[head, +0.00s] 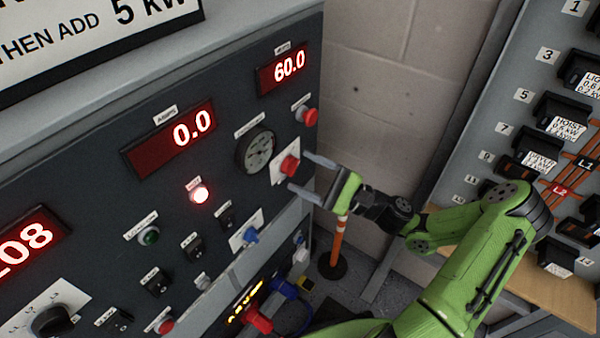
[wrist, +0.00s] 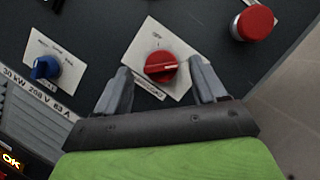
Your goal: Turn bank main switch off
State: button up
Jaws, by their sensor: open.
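A red rotary knob (head: 289,164) on a white label plate is on the dark panel, right of the round dial gauge. In the wrist view the red knob (wrist: 161,67) shows between my fingertips, with a pale pointer line lying roughly sideways. The plate's small lettering is too blurred to read, so I cannot confirm that it is the bank main switch. My gripper (head: 300,173) is open and empty, its fingers pointing at the panel on either side of the knob. I cannot tell whether either finger touches it.
A red push button (head: 308,117) sits above the knob, and a blue knob (head: 250,237) sits below left. Displays read 0.0 (head: 192,129) and 60.0 (head: 289,67). An orange post (head: 336,243) stands below my gripper. A breaker panel (head: 480,150) is at right.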

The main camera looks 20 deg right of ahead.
jog(key=shift+x, duration=1)
jog(key=c, duration=1)
jog(key=shift+c, duration=0.2)
